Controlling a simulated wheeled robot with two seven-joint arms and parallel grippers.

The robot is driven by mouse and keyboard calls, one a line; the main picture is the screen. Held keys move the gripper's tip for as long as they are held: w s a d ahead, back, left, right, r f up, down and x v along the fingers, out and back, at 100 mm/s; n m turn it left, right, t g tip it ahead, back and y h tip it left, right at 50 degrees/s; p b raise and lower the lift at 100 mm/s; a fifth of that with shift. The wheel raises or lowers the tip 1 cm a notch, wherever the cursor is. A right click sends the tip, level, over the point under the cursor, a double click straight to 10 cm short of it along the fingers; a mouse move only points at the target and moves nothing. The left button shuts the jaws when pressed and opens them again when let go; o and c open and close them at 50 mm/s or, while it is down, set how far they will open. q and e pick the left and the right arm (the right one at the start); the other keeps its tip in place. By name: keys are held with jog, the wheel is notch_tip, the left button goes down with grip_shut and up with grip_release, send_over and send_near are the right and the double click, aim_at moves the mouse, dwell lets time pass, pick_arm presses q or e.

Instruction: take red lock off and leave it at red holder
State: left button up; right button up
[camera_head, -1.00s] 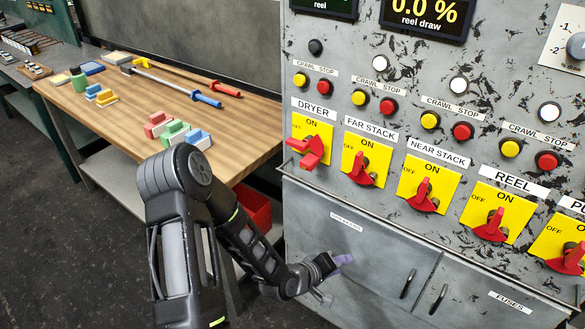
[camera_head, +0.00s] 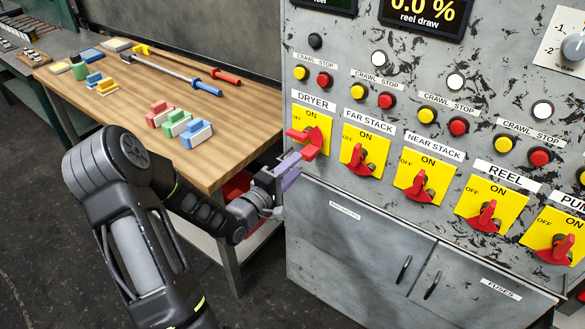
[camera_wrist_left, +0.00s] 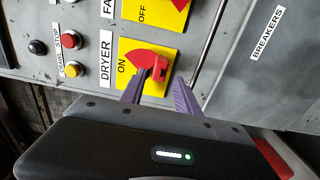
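The red lock (camera_head: 309,148) hangs on the red handle of the yellow DRYER switch (camera_head: 318,124) at the left of the panel. It also shows in the left wrist view (camera_wrist_left: 159,75). My left gripper (camera_head: 287,167) is open, just below and left of the lock in the head view. In the wrist view its two purple fingers (camera_wrist_left: 160,84) stand apart with the lock between and just beyond their tips; contact cannot be told. The red holder (camera_head: 160,113), a small red block with a pale face, stands on the wooden table. My right gripper is not in view.
A green holder (camera_head: 177,123) and a blue holder (camera_head: 197,134) stand beside the red one on the wooden table (camera_head: 225,150). Long-handled tools (camera_head: 190,79) lie farther back. More yellow switches with red handles line the grey panel to the right.

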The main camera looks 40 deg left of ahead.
aim_at(305, 158)
pick_arm(q)
jog(key=shift+w+f+b, duration=0.1)
jog(key=shift+w+b, duration=0.75)
jog(key=shift+w, duration=2.6)
jog(key=shift+c, duration=0.2)
grip_shut()
